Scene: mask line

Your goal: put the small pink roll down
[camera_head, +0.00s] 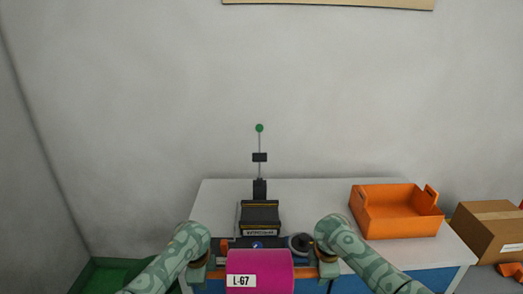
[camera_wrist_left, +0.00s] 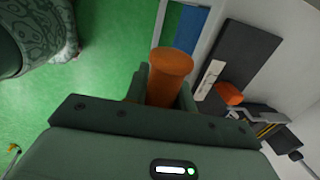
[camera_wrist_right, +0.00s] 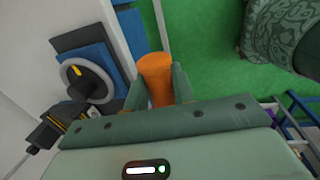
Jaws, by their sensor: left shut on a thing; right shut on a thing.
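My left gripper (camera_head: 212,268) is shut on the left orange end (camera_wrist_left: 170,72). My right gripper (camera_head: 313,266) is shut on the right orange end (camera_wrist_right: 156,75). The roll is between my two grippers, in front of the table's near edge. The pink part is not seen in either wrist view. The roll's underside is hidden, and I cannot tell what is beneath it.
Behind the roll, a dark machine (camera_head: 260,215) with a thin mast stands on the white table (camera_head: 325,195). A dark round knob (camera_head: 301,243) is close to my right gripper. An orange bin (camera_head: 397,215) is on the table's right. A cardboard box (camera_head: 488,232) stands farther right.

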